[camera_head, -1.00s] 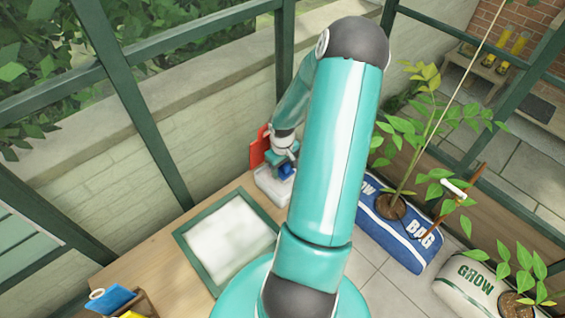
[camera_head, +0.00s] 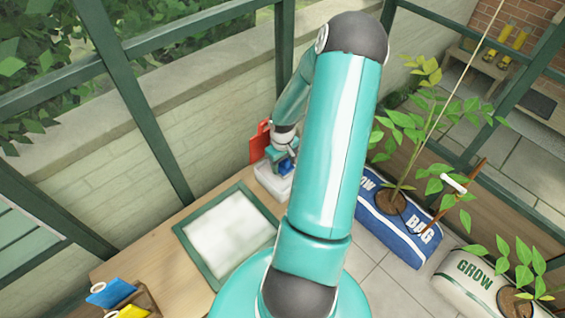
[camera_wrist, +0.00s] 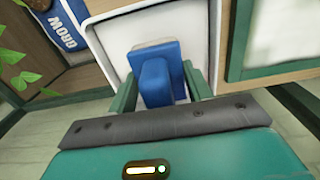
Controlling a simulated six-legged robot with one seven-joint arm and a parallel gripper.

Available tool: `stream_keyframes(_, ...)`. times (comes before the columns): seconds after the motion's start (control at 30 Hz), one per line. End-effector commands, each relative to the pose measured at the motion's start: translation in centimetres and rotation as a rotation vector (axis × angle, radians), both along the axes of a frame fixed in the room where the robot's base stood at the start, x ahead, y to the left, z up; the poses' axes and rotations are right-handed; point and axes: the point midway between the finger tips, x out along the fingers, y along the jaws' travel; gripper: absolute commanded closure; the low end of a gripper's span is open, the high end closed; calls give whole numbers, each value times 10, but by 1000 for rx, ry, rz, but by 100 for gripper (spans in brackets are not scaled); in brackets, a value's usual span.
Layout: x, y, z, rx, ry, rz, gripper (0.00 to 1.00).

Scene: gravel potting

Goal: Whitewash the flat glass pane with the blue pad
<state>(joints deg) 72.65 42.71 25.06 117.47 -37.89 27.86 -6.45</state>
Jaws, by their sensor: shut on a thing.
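The blue pad (camera_wrist: 153,62) is held between the two green fingers of my gripper (camera_wrist: 160,88), which is shut on its blue handle block. The pad also shows in the head view (camera_head: 287,167). It is at the white tray (camera_head: 270,184), within the rim; whether it touches the tray floor I cannot tell. The flat glass pane (camera_head: 229,236) lies on the table in a green frame, left of and nearer than the tray in the head view. Its surface looks cloudy white. The pane's frame (camera_wrist: 283,70) shows at the right of the wrist view.
A red object (camera_head: 259,141) stands just behind the tray. A wooden box (camera_head: 147,301) with blue and yellow items sits at the lower left of the wooden table (camera_head: 150,250). Blue (camera_head: 400,235) and white grow bags with plants stand right of my arm.

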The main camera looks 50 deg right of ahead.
Motion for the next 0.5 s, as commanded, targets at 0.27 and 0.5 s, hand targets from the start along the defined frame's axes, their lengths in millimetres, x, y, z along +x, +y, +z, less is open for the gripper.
stream_keyframes(0.27, 0, 0, -3, 0, 0, 0, 69)
stream_keyframes(0.5, 0, 0, -6, 0, 0, 0, 69)
